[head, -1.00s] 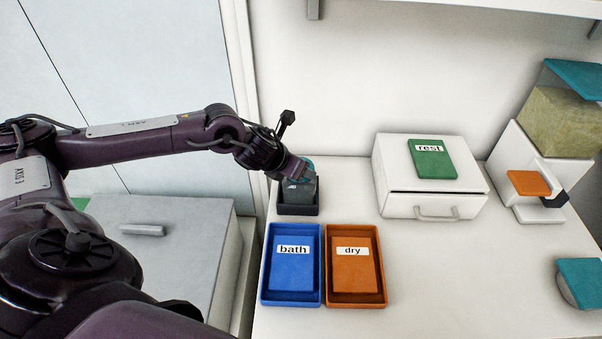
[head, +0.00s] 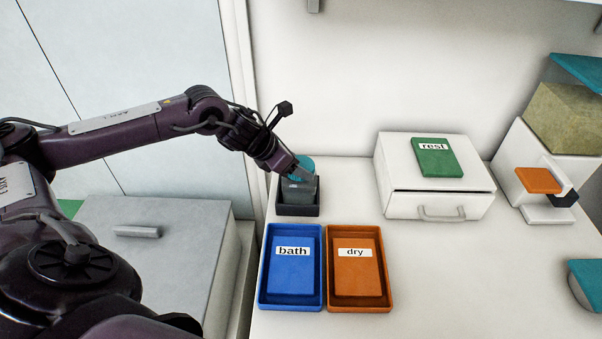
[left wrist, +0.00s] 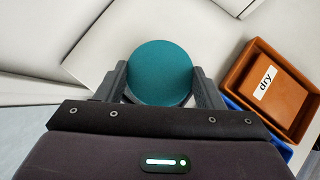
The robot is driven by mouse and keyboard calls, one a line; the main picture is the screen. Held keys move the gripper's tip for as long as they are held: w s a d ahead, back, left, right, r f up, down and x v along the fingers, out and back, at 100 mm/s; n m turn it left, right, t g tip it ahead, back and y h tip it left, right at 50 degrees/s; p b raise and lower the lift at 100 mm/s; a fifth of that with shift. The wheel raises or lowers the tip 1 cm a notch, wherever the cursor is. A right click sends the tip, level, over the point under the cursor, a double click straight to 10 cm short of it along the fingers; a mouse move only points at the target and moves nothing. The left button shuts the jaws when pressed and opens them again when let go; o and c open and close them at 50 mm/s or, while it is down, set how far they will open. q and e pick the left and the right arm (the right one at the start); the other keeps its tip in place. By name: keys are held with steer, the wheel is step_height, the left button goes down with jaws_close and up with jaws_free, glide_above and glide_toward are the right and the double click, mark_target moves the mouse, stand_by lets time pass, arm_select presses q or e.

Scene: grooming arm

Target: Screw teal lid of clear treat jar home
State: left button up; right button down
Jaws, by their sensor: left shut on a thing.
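The teal lid (head: 304,166) sits on top of the clear treat jar (head: 298,192), which stands in a dark square holder (head: 298,209) at the left back of the table. My left gripper (head: 300,174) is at the lid, coming in from the left. In the left wrist view the round teal lid (left wrist: 161,73) lies between the two fingers of my left gripper (left wrist: 160,85), which are shut on its sides. The wrist view hides the jar under the lid. My right gripper is not in view.
A blue tray (head: 263,297) with a bath card and an orange tray (head: 386,300) with a dry card lie in front of the jar. A white drawer box (head: 405,203) with a green rest card stands to the right. A dispenser (head: 520,165) stands at far right.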

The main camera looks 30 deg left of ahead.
arm_select(q)
steer(key=shift+w+a, duration=0.1)
steer(key=shift+a, duration=0.05)
steer(key=shift+w+m+h+b, duration=0.1)
steer(key=shift+m+h+b, duration=0.25)
steer(key=shift+m, duration=0.25)
steer(key=shift+a+m+g+h, duration=0.1)
steer(key=shift+m+g+h, duration=0.3)
steer(key=shift+m, duration=0.2)
steer(key=shift+r+m+g+h, duration=0.1)
steer(key=shift+m+g+h, duration=0.4)
steer(key=shift+m, duration=0.8)
